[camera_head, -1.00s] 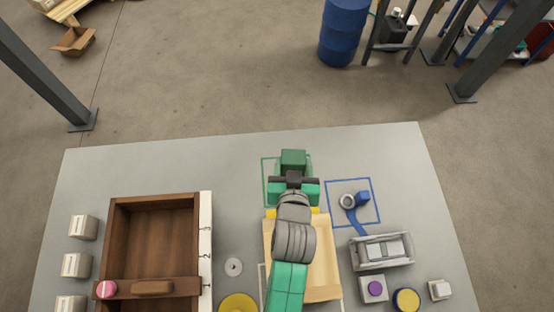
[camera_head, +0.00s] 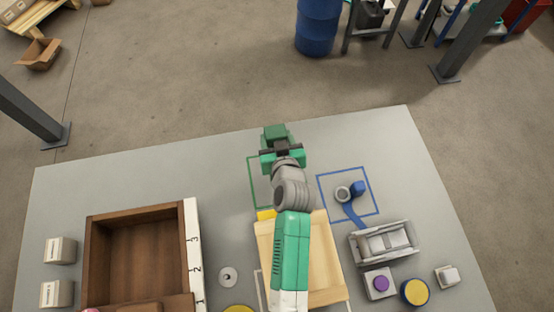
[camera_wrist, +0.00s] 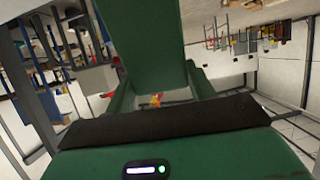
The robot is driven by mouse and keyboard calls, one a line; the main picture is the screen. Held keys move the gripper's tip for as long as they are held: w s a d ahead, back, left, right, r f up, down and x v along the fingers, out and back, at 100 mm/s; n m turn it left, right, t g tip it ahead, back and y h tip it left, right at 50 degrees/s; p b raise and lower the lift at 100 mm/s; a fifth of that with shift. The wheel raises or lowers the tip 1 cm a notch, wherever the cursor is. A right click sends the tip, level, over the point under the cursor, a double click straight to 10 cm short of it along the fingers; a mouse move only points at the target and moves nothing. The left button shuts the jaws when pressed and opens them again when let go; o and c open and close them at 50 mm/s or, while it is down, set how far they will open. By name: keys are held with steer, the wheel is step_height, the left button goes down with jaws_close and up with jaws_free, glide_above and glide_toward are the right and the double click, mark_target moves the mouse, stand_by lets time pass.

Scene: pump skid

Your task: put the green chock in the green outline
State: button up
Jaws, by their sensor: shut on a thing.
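The green chock (camera_head: 275,132) is in my gripper (camera_head: 281,156), near the table's far edge in the head view. My gripper is shut on it. In the wrist view the chock (camera_wrist: 145,40) fills the upper middle, beyond the dark band of my gripper. The green outline (camera_head: 250,182) is on the table just nearer than the chock. Its left side shows, and my gripper and wrist cover much of the rest. The chock appears past the outline's far edge; its height above the table is hard to tell.
A wooden tray (camera_head: 265,250) is under my arm. The blue outline (camera_head: 347,170) to the right holds a blue and grey part (camera_head: 345,193). A grey fixture (camera_head: 383,242) stands nearer right. A brown box (camera_head: 92,260) is left. The far left table is clear.

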step_height(320, 180, down, 6)
steer(key=b, duration=0.2)
steer(key=shift+f+b, duration=0.1)
steer(key=shift+b, duration=0.2)
steer(key=shift+f, duration=0.15)
steer(key=o, duration=1.7)
steer(key=shift+c, duration=0.2)
steer(key=p+v, duration=0.4)
steer(key=v, duration=0.8)
steer(key=shift+r, duration=0.25)
